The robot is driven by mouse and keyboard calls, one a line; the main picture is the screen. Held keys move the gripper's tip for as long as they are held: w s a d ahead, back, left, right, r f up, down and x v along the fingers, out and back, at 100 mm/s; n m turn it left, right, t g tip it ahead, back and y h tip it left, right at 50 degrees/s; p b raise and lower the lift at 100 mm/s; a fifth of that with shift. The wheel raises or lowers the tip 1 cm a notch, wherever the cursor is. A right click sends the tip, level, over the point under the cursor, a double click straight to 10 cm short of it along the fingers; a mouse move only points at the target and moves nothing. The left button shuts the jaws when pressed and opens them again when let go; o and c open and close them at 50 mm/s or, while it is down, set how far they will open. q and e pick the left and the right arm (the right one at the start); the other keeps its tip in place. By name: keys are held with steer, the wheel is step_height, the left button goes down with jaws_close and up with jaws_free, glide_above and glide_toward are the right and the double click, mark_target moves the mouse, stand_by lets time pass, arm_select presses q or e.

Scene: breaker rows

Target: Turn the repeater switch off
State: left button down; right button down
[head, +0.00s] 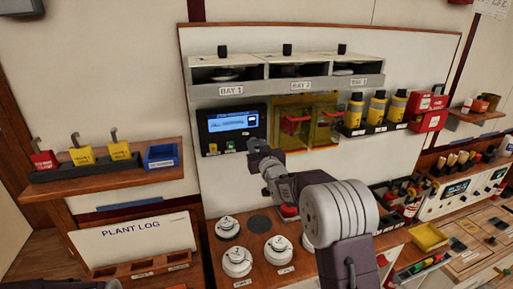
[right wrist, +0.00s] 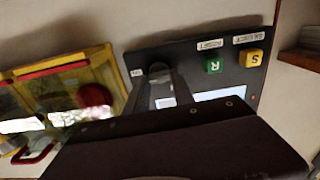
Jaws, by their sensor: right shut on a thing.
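The repeater panel (head: 232,124) is a dark box with a lit blue screen, mounted on the wall board in the head view. Its dark face also shows upside down in the right wrist view (right wrist: 200,60), with a green R button (right wrist: 214,66) and a yellow S button (right wrist: 252,59). My right gripper (head: 257,150) is at the panel's lower right corner. In the right wrist view its fingers (right wrist: 163,92) are closed on the small grey switch (right wrist: 161,74) beside a white label. The switch is mostly hidden by the fingers, and its setting cannot be read.
Yellow clear covers (head: 305,120) over red handles stand just right of the panel. Yellow bottles (head: 377,108) sit in a rack farther right. White round detectors (head: 236,262) lie on the bench below. A shelf (head: 110,172) with tagged padlocks is at left.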

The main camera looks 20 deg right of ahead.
steer(key=shift+f+n+b, duration=0.3)
steer(key=shift+n+b, duration=0.2)
steer(key=shift+b, duration=0.2)
steer(key=shift+a+f+n+b, duration=0.1)
steer(key=shift+a+n+b, duration=0.05)
steer(key=shift+n+b, duration=3.75)
steer(key=shift+a+n+b, duration=0.1)
steer(key=shift+n+b, duration=3.25)
steer(key=shift+n, duration=0.95)
steer(key=c, duration=1.1)
jaws_free()
